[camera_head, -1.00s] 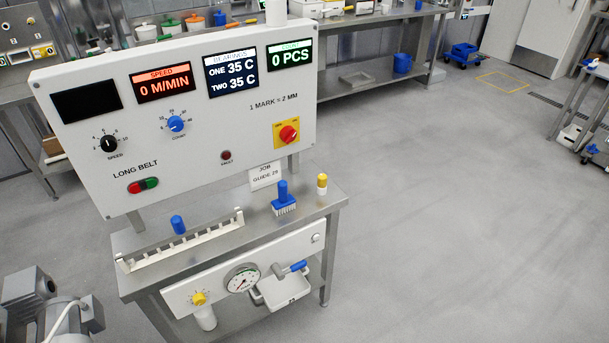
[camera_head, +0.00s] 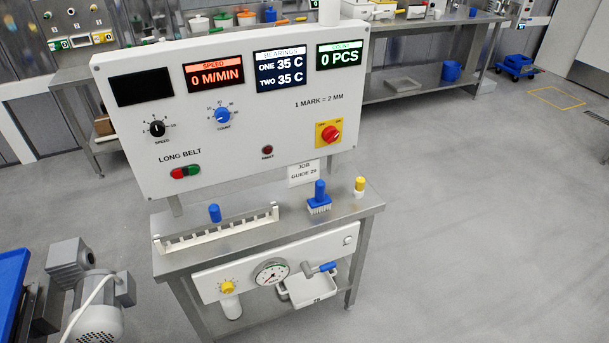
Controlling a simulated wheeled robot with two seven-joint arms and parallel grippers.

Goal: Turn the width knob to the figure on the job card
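The white job card (camera_head: 304,174) under the panel's right side reads "JOB GUIDE" and a figure in the twenties; its last digit is too small to be sure of. No knob labelled width can be read. The panel has a black SPEED knob (camera_head: 157,129) and a blue COUNT knob (camera_head: 222,115). A white toothed rail (camera_head: 218,230) lies on the steel bench, with a blue knob (camera_head: 215,212) behind it. A small yellow knob (camera_head: 227,287) sits on the lower front plate, left of a round gauge (camera_head: 271,273). Neither gripper is in view.
The white panel (camera_head: 240,165) stands over the steel bench (camera_head: 350,205). A blue-handled brush (camera_head: 319,198) and a yellow-topped item (camera_head: 360,187) stand on it. A grey motor (camera_head: 96,310) is at lower left. The floor (camera_head: 470,230) to the right is clear.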

